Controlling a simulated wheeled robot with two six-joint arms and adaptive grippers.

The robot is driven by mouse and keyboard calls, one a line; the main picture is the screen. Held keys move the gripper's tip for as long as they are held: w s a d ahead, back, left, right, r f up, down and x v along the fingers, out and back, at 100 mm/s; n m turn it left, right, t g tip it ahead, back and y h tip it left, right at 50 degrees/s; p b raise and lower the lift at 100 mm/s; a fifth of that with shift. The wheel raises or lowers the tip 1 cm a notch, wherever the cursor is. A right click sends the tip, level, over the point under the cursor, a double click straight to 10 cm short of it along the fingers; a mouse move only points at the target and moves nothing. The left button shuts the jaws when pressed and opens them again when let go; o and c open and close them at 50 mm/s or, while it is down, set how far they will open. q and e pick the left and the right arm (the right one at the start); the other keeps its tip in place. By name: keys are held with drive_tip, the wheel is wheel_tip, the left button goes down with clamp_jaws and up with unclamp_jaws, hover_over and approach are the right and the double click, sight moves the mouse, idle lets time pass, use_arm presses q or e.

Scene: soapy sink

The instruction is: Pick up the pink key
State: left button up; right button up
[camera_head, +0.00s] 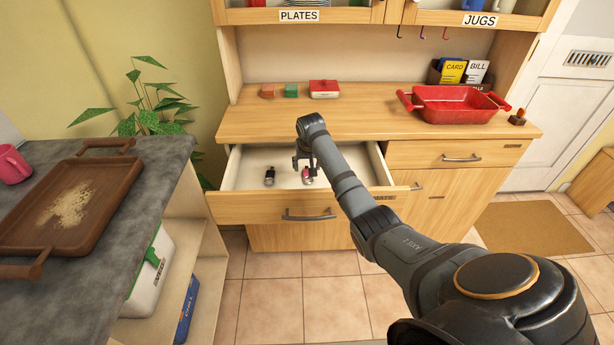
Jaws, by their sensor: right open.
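The pink key (307,177) lies in the open drawer (240,172) of the wooden dresser, right of the drawer's middle. My right gripper (303,168) is over the drawer, pointing down, just above and partly in front of the pink key. It is open, and I cannot tell whether its fingers touch the key. A second, dark key (269,176) lies in the drawer to the left of the pink one, apart from it. My left gripper is not in view.
A grey counter (95,240) with a brown tray (110,200) and pink mug (12,165) is on the left. The tiled floor in front is clear.

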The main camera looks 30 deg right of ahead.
sight(307, 173)
drive_tip(key=x, duration=0.5)
drive_tip(key=shift+d+b, duration=0.1)
drive_tip(key=shift+b, duration=0.3)
drive_tip(key=shift+s, duration=0.1)
drive_tip(key=shift+c, duration=0.9)
drive_tip(key=c, duration=0.8)
drive_tip(key=shift+r, duration=0.15)
drive_tip(key=shift+r, duration=0.25)
wheel_tip(307, 173, up, 3)
drive_tip(key=shift+f, duration=0.1)
drive_tip(key=s+a+r, duration=0.2)
drive_tip(key=s+r, duration=0.1)
drive_tip(key=s, duration=0.1)
drive_tip(key=s+a+r+p, duration=0.1)
drive_tip(key=s+a+r, duration=0.2)
drive_tip(key=s, duration=0.1)
drive_tip(key=s+a+r, duration=0.2)
drive_tip(key=s+r, duration=0.1)
drive_tip(key=s, duration=0.1)
drive_tip(key=shift+a+r, duration=0.2)
drive_tip(key=shift+r, duration=0.05)
